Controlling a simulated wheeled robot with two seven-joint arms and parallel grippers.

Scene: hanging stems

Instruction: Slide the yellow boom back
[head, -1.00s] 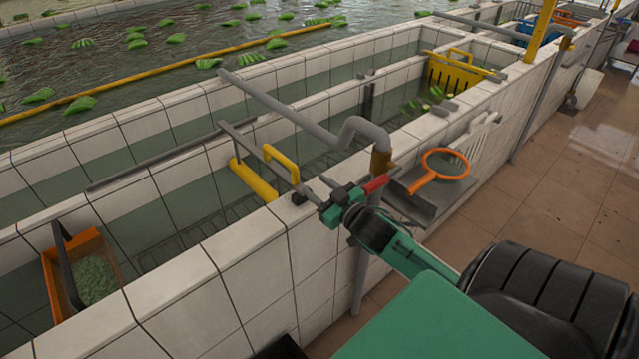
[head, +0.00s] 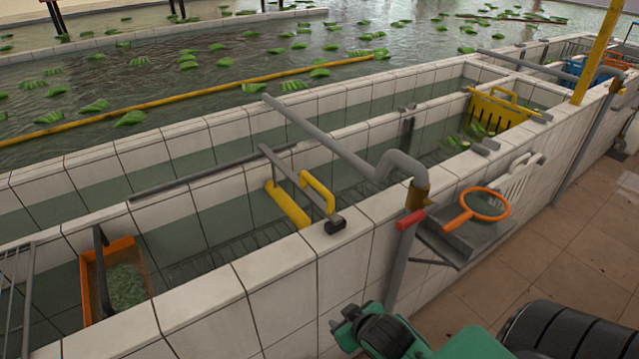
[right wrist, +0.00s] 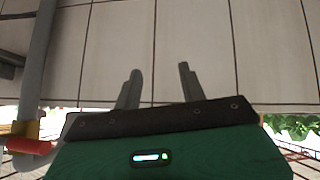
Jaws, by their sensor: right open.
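A yellow cylinder (head: 287,205) sits low between the tiled walls of the near channel, below a grey bar. A long yellow pole (head: 200,97) also floats across the far pool; I cannot tell from the frames which is the boom. My right gripper (right wrist: 159,76) is open and empty, its two fingers facing pale wall tiles. In the head view the right arm's green and black end is low at the bottom, apart from the handle. My left gripper is not in view.
A grey pipe (head: 340,148) crosses above the channel and bends down near a red-handled valve (head: 411,220). An orange hoop net (head: 484,207) rests on a grey shelf (head: 450,243) outside the wall. An orange bin (head: 86,290) stands at left, a yellow crate (head: 497,112) farther right.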

